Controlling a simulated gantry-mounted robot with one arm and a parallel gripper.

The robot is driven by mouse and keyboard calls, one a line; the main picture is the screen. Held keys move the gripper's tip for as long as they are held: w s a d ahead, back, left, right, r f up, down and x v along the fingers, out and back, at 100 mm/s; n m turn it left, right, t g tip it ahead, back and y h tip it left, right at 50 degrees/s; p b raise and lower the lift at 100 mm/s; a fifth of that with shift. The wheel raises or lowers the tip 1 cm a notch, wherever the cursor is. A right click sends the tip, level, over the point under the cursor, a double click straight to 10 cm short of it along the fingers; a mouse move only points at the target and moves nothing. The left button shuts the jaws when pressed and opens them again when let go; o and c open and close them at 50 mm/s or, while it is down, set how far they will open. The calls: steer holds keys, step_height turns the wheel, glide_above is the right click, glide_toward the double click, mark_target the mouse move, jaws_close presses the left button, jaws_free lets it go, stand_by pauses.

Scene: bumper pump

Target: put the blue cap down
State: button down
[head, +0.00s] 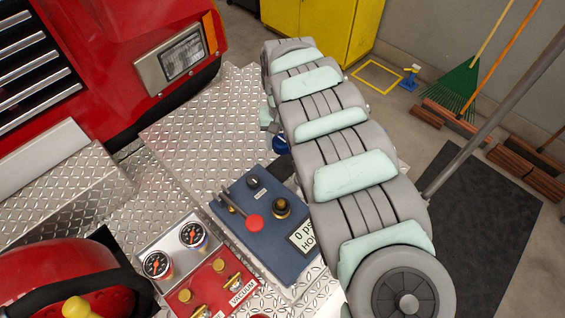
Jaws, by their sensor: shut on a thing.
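The blue cap (281,146) shows as a small dark blue round shape at the left edge of my arm, above the diamond-plate deck. My arm covers part of it. My gripper (277,131) is mostly hidden behind my arm links, with only a small part showing just above the cap. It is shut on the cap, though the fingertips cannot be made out. Whether the cap touches the deck cannot be told.
A blue panel (262,228) carries a red-knobbed lever (255,222) and a brass-and-black fitting (282,208). Diamond-plate deck (195,130) left of the cap is clear. A red gauge panel (215,288) stands in front. A yellow floor square (362,78) looks empty.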

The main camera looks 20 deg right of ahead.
mark_target(282, 168)
steer(key=shift+f, duration=4.85)
steer(key=shift+f+b, duration=0.35)
steer(key=shift+f, duration=0.25)
steer(key=c, duration=0.6)
jaws_free()
steer(key=shift+s+d+f, duration=0.1)
step_height(282, 168, up, 14)
steer(key=shift+f+p, duration=0.2)
steer(key=shift+p, duration=0.6)
